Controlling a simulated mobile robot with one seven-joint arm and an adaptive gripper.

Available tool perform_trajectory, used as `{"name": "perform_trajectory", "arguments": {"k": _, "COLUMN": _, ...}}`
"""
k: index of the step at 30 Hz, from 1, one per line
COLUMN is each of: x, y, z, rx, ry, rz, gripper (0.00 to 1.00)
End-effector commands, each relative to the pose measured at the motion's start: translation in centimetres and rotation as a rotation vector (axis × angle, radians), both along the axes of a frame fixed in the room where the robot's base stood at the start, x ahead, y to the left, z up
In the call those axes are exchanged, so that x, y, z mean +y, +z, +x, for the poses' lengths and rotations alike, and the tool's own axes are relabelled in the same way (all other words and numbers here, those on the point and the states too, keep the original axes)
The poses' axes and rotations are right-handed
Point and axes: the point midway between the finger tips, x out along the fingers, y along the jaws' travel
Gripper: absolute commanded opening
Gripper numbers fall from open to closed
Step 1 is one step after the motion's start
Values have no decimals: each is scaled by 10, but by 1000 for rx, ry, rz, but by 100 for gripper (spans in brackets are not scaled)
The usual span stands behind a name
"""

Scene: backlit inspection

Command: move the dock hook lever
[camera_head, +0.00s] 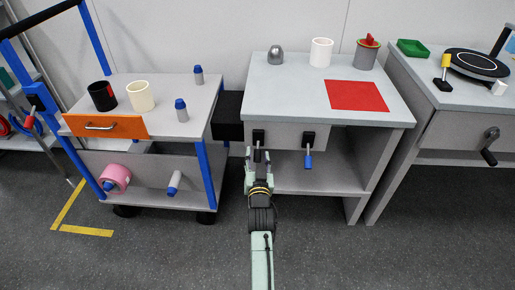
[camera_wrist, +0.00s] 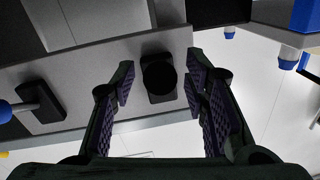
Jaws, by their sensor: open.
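Two levers are mounted on the grey front panel of the middle workbench. One is a black lever (camera_head: 258,142) on a black plate. The other has a blue handle (camera_head: 308,161) and hangs down to its right. I cannot tell from labels which is the dock hook lever. My gripper (camera_head: 258,159) is open in front of the black lever. In the wrist view the black lever (camera_wrist: 158,78) shows end-on between the open fingers, with a visible gap on both sides. The blue-handled lever (camera_wrist: 30,104) is off to the left there. The fingers hold nothing.
A trolley (camera_head: 125,165) with an orange drawer (camera_head: 105,127) stands to the left. The workbench top (camera_head: 290,95) carries a red mat (camera_head: 357,96) and several containers. A right-hand bench has a black crank (camera_head: 490,146). The floor in front is clear.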

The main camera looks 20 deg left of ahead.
Motion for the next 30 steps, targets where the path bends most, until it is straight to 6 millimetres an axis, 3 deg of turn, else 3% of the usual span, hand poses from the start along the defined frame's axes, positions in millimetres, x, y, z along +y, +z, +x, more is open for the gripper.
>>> {"name": "perform_trajectory", "arguments": {"k": 11, "x": 0, "y": 0, "z": -1, "rx": 0, "ry": 0, "rz": 0, "gripper": 41}}
{"name": "perform_trajectory", "arguments": {"k": 30, "x": 0, "y": 0, "z": -1, "rx": 0, "ry": 0, "rz": 0, "gripper": 0}}
